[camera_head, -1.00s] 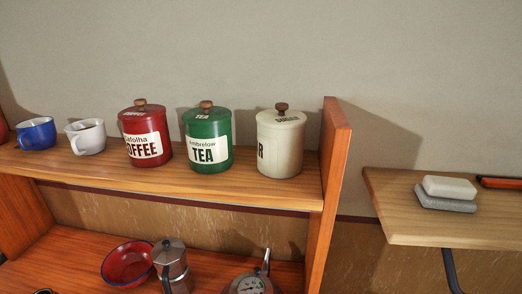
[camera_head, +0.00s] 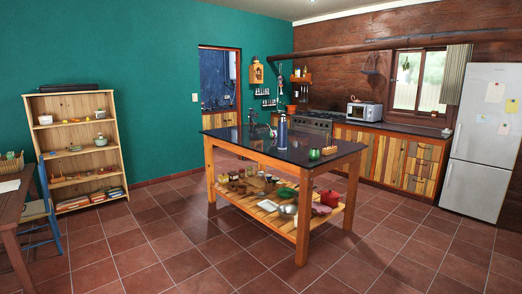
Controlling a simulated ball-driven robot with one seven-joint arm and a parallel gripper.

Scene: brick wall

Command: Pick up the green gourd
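A small round green object (camera_head: 314,154) stands on the dark top of the kitchen island, near its front right corner. It may be the green gourd, but it is too small to tell for sure. Another green item (camera_head: 287,192) lies on the island's lower shelf among other things; its kind is unclear. My gripper does not show in the head view.
The wooden island (camera_head: 262,147) stands mid-room, with a dark bottle (camera_head: 283,130) and a wooden holder (camera_head: 329,150) on top. A shelf unit (camera_head: 38,105) and a blue chair (camera_head: 38,222) are at left. A fridge (camera_head: 485,142) is at right. The tiled floor (camera_head: 165,258) in front is clear.

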